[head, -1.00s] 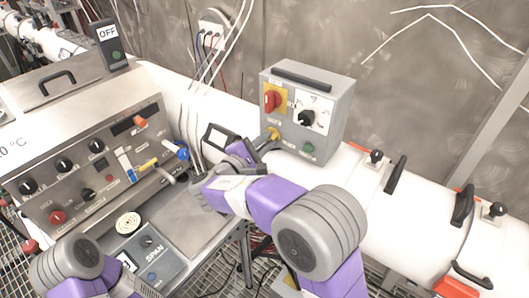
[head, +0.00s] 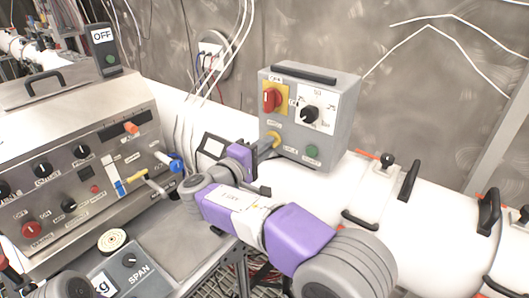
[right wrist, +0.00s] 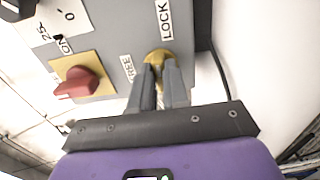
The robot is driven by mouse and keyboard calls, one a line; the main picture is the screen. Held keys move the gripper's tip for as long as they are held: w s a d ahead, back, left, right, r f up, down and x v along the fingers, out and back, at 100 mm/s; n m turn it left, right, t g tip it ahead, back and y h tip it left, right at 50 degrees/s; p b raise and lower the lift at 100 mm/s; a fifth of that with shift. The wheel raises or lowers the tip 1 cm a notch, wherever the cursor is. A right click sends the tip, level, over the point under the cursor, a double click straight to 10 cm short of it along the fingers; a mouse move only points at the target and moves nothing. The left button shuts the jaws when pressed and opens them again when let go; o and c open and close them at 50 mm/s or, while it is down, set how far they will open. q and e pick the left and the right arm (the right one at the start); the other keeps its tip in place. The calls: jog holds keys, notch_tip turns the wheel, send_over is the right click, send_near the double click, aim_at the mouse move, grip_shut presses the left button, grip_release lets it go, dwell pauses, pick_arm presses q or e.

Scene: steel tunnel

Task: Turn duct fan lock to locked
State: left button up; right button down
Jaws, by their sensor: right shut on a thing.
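The duct fan lock (head: 272,138) is a small yellow knob low on the left of the front of a grey control box (head: 340,120). In the right wrist view the lock (right wrist: 157,55) has the label FREE on its left and LOCK above it; that picture is rolled against the box. My right gripper (head: 263,144) is shut on the lock, its two grey fingers (right wrist: 158,76) on either side of the knob. The fingers hide much of the knob, so I cannot tell where it points. My left gripper is out of view.
Above the lock are a red switch (head: 272,98) on a yellow plate and a black dial (head: 309,114); a green button (head: 312,152) is to the right. A steel instrument panel (head: 80,170) stands at left. White duct with black handles (head: 408,180) runs right.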

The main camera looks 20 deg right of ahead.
dwell(0.4)
jog(key=c, duration=1.1)
grip_release()
jog(key=p+v, duration=0.1)
jog(key=v, duration=0.6)
jog(key=shift+s+a, duration=0.2)
jog(key=shift+a, duration=0.1)
